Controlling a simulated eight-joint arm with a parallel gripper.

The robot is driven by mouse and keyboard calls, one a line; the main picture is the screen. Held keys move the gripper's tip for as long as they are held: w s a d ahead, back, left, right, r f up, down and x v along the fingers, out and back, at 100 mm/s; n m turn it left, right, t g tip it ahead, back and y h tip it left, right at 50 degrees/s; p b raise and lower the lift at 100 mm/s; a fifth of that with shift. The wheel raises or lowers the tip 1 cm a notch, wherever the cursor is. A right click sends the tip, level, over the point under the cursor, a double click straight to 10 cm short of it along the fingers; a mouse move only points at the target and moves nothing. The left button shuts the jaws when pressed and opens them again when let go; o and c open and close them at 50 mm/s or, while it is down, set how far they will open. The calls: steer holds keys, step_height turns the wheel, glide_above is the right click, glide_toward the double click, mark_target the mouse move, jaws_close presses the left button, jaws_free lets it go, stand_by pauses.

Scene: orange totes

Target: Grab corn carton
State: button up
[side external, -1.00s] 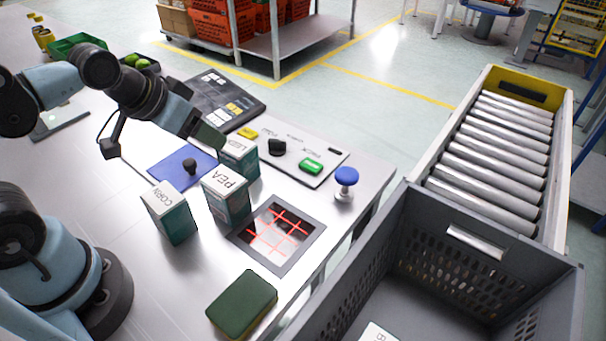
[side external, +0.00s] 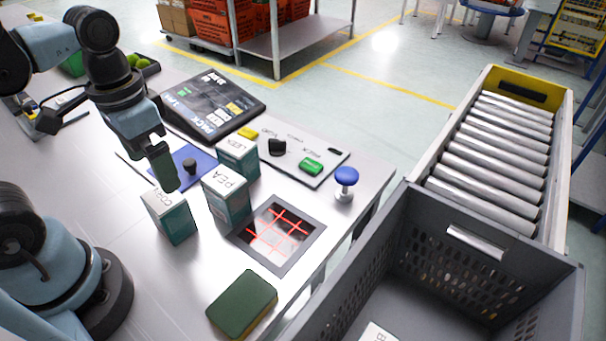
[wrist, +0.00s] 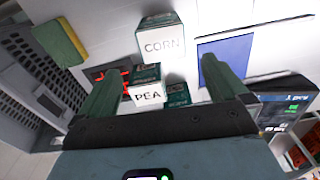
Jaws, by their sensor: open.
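The corn carton (side external: 169,215) is a white and teal box standing upright on the table, left of the pea carton (side external: 227,195) in the side view. In the wrist view the corn carton (wrist: 161,39) lies beyond the fingertips, near the middle, its lettering readable. My gripper (side external: 165,176) points down just above and behind the corn carton in the side view. In the wrist view my gripper (wrist: 160,75) has its green fingers wide apart with nothing held. The pea carton (wrist: 147,86) shows between the fingers. The third carton (side external: 238,157), labelled LEEK, stands behind the pea carton.
A red-lit scanner window (side external: 277,235) and a green and yellow sponge-like block (side external: 242,303) lie to the right and front. A grey crate (side external: 480,245) stands at the right. Table left of the corn carton is clear.

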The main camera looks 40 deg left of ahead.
mark_target(168, 208)
steer(key=shift+s+f, duration=0.1)
steer(key=shift+s, duration=0.1)
steer(key=shift+f, duration=0.4)
steer(key=shift+a+f, duration=0.15)
steer(key=shift+f, duration=2.6)
steer(key=shift+a+f, duration=0.1)
steer(key=shift+f, duration=2.6)
steer(key=c, duration=1.2)
steer(key=shift+r, duration=0.25)
